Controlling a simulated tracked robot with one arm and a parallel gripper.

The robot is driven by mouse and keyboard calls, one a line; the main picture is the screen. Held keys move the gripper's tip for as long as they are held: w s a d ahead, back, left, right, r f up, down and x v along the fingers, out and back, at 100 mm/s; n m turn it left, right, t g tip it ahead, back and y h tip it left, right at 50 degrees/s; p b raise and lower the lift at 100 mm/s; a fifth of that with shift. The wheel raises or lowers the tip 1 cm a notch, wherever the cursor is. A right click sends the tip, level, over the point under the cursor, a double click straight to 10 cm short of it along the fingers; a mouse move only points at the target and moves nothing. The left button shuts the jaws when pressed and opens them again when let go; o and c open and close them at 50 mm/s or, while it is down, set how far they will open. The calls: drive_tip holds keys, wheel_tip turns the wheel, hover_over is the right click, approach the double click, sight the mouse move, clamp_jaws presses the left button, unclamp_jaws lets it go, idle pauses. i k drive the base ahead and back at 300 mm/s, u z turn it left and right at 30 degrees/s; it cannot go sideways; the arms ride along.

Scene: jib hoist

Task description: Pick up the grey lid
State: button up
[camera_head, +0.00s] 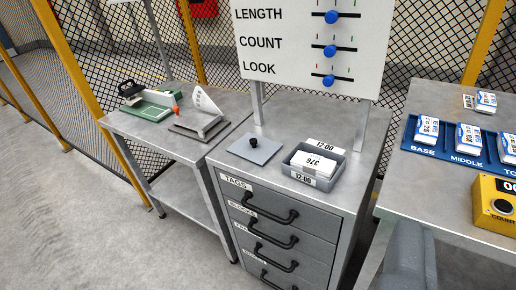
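The grey lid (255,149) is a flat square plate with a round black knob (253,142) in its middle. It lies flat on top of the grey drawer cabinet (283,218), left of an open grey tray (331,179). The tray holds white tags, one reading 376, and has a 12:00 label on its front. The lid is apart from the tray.
A sign panel (311,45) with blue sliders stands on posts behind the lid. A left table (150,130) holds a green device and a metal stand. A right table (455,210) bears a blue rack (426,149) and a yellow box (495,201). Mesh fencing runs behind.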

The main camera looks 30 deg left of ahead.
sight(257, 149)
drive_tip(key=z, duration=0.05)
drive_tip(key=i, duration=1)
drive_tip(key=u, duration=0.05)
